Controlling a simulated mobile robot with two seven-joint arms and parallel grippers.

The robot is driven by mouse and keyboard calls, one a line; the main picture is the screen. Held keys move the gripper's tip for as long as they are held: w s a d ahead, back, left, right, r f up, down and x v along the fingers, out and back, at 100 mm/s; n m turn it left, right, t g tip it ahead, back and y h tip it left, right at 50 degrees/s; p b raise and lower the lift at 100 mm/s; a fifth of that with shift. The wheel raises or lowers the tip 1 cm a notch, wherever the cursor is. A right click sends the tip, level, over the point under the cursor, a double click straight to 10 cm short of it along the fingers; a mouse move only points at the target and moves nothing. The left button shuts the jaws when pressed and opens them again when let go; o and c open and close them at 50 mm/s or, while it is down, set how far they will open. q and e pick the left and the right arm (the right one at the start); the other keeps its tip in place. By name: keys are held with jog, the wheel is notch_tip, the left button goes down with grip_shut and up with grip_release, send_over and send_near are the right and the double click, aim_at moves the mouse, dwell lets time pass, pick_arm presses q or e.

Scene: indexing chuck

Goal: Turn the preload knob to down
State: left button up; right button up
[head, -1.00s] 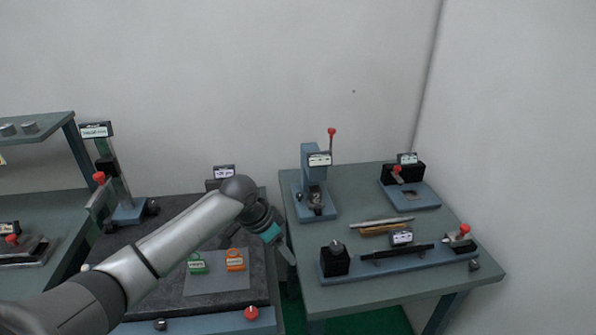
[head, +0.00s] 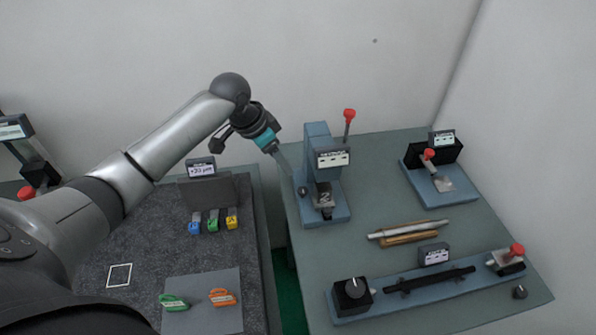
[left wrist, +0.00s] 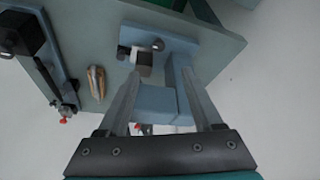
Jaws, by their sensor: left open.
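A round knob with a pale pointer mark tops a black block (head: 352,296) at the left end of a long blue fixture on the right bench. A small dark knob (head: 303,191) sits on the left side of the blue press (head: 320,148); it also shows in the left wrist view (left wrist: 158,44). I cannot read which of these is labelled preload. My left gripper (head: 287,170) is open and empty, just left of the press column. In the left wrist view the press lies beyond and between its fingers (left wrist: 156,88). My right gripper is out of view.
The press has a red-tipped lever (head: 349,114). Brass and steel rods (head: 408,233) lie mid-bench, with a small red-knobbed fixture (head: 430,170) behind. A dark mat bench (head: 140,240) with coloured tags is to the left, across a gap.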

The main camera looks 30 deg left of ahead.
aim_at(302, 190)
pick_arm(q)
jog(key=b+x, duration=0.2)
jog(key=x, duration=1.3)
jog(key=shift+s+d, duration=0.1)
jog(key=shift+d, duration=0.05)
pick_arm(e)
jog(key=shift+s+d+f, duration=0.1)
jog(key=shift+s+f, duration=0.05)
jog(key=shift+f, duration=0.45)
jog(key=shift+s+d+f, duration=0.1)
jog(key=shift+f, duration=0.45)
pick_arm(q)
grip_shut()
